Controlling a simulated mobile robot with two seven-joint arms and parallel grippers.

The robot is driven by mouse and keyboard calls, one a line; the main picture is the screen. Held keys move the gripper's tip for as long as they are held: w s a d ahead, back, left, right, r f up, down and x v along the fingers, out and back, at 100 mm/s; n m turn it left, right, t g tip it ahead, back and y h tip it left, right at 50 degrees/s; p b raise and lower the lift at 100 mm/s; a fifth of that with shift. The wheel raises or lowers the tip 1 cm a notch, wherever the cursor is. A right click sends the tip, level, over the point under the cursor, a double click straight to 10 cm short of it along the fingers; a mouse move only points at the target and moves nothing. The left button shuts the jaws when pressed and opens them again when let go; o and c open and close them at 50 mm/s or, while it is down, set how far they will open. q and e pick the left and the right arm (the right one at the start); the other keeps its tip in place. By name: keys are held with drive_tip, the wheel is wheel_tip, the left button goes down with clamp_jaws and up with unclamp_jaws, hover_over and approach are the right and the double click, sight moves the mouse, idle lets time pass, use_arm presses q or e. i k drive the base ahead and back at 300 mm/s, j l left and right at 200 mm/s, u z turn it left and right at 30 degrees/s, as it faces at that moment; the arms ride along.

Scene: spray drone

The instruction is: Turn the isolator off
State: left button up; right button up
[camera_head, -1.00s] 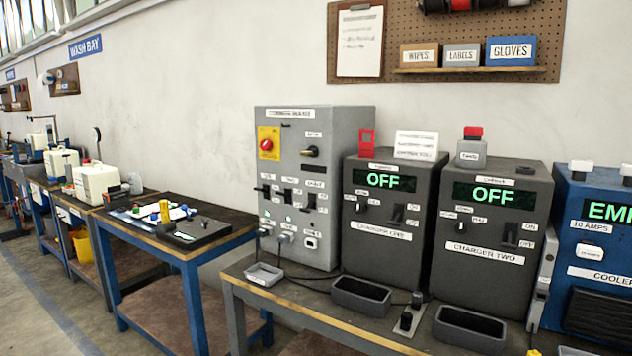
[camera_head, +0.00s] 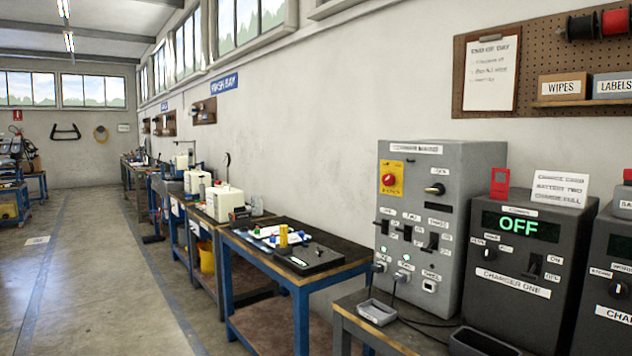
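A grey switch cabinet (camera_head: 448,174) stands upright on the bench against the wall, right of centre. On its upper left is a red rotary knob on a yellow plate (camera_head: 389,179), which looks like the isolator. I cannot read its position. A black knob with a brass-coloured part (camera_head: 435,189) sits to its right. Small green lights show low on the front. Neither of my grippers is in view.
Charger one (camera_head: 512,240) stands right of the cabinet with OFF on its display; another charger (camera_head: 612,272) is cut off at the right edge. A small grey tray (camera_head: 377,311) and cables lie in front. A blue-framed bench (camera_head: 300,282) stands left.

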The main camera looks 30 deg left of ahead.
sight(388, 179)
drive_tip(key=u, duration=0.6)
drive_tip(key=z, duration=0.3)
drive_tip(key=i+j+z, duration=0.2)
drive_tip(key=j+z, duration=0.15)
drive_tip(key=i+j+z, duration=0.1)
drive_tip(key=j+z, duration=0.25)
drive_tip(key=i+j+z, duration=0.15)
drive_tip(key=j, duration=0.35)
drive_tip(key=j+z, duration=0.15)
drive_tip(key=j, duration=0.3)
drive_tip(key=i+j, duration=0.1)
drive_tip(key=j, duration=0.55)
drive_tip(key=i+j+z, duration=0.1)
drive_tip(key=j, duration=0.5)
drive_tip(key=i+j, duration=0.1)
drive_tip(key=j, duration=0.55)
